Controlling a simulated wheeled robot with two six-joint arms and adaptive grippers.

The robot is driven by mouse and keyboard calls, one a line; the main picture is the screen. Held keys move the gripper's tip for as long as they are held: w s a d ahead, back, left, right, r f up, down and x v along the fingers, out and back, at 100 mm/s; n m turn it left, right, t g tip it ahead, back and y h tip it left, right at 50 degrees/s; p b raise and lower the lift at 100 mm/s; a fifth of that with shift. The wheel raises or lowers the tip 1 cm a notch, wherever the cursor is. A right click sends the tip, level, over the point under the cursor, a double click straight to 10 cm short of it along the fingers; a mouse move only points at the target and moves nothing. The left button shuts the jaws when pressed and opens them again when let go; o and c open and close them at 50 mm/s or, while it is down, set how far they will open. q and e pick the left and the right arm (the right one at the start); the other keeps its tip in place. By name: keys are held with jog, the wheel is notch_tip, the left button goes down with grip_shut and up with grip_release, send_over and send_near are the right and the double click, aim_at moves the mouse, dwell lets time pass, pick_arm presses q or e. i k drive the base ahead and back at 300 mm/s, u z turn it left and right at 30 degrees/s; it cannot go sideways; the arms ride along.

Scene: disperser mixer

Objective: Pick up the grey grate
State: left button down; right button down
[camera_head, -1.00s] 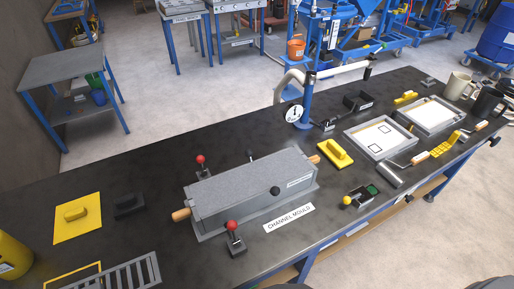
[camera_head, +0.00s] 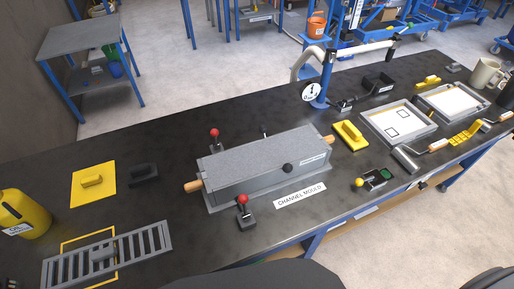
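The grey grate (camera_head: 103,254) lies on the dark workbench at the lower left of the head view. It is a long slatted frame with a raised grey block near its middle. It lies across a yellow square outline (camera_head: 88,238) on the bench, covering part of it. Neither of my grippers can be made out in the head view, and nothing is seen touching the grate.
A yellow oil container (camera_head: 22,214) stands left of the grate. A yellow plate with a handle (camera_head: 93,185) and a black block (camera_head: 144,174) lie behind it. The grey channel mould (camera_head: 262,165), with red-knobbed levers, stands to the right. Bare bench lies between.

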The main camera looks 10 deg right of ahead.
aim_at(47, 279)
jog(key=u, duration=0.95)
jog(key=k, duration=0.45)
jog(key=u, duration=0.45)
jog(key=i, duration=0.5)
jog(key=z, duration=1.8)
jog(key=k, duration=0.55)
jog(key=u, duration=1.4)
